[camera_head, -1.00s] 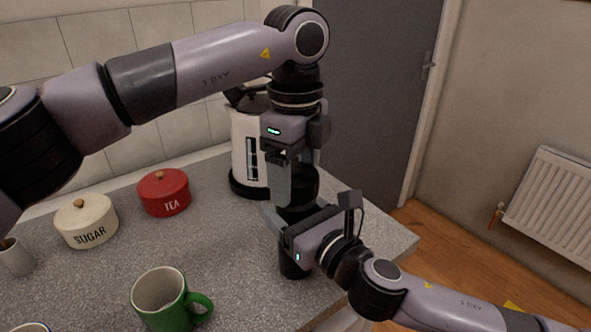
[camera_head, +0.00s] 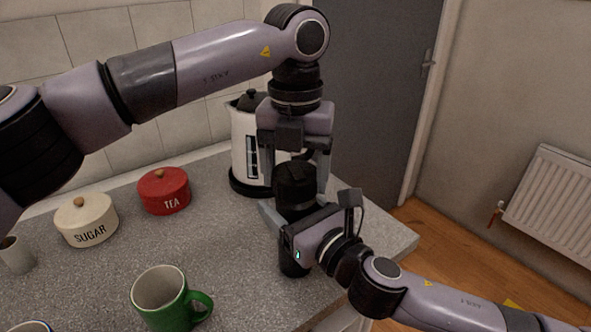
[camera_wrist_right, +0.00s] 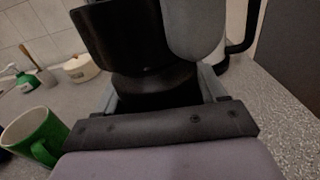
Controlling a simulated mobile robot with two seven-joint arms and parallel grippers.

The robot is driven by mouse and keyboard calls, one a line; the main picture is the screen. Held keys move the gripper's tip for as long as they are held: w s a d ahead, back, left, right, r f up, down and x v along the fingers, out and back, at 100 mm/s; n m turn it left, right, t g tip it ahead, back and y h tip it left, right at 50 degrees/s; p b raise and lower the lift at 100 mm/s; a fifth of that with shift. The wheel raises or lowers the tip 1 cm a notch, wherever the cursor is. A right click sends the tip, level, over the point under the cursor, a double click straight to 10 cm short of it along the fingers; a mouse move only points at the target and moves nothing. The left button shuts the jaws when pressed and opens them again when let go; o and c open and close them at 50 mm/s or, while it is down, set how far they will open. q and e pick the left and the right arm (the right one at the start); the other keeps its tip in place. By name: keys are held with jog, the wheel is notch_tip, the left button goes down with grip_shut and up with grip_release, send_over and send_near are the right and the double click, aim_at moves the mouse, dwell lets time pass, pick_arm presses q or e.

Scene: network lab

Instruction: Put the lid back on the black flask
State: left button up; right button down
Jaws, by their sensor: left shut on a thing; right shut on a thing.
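The black flask (camera_head: 292,264) stands upright near the counter's right edge. My right gripper (camera_head: 287,216) comes in from the right and is shut around its body. The black lid (camera_head: 295,186) is directly above the flask, in line with it. My left gripper (camera_head: 296,168) points straight down and is shut on the lid, one finger on each side. In the right wrist view the lid (camera_wrist_right: 125,35) sits over the dark flask (camera_wrist_right: 155,88), with a grey left finger beside it. I cannot tell whether the lid is fully seated.
A white kettle (camera_head: 243,150) stands close behind the grippers. A red tea tin (camera_head: 164,192), a cream sugar tin (camera_head: 86,221) and a green mug (camera_head: 165,300) stand to the left. The counter (camera_head: 225,245) between mug and flask is clear. The counter ends just right of the flask.

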pick_arm(q)
jog(key=m, duration=0.6)
jog(key=shift+m, duration=0.3)
pick_arm(e)
jog(key=shift+f, duration=0.1)
pick_arm(q)
jog(key=m, duration=0.4)
jog(key=shift+m, duration=0.4)
jog(key=m, duration=1.2)
jog(key=o, duration=1.2)
notch_tip(320, 180, up, 12)
jog(key=shift+s, duration=0.1)
pick_arm(e)
grip_release()
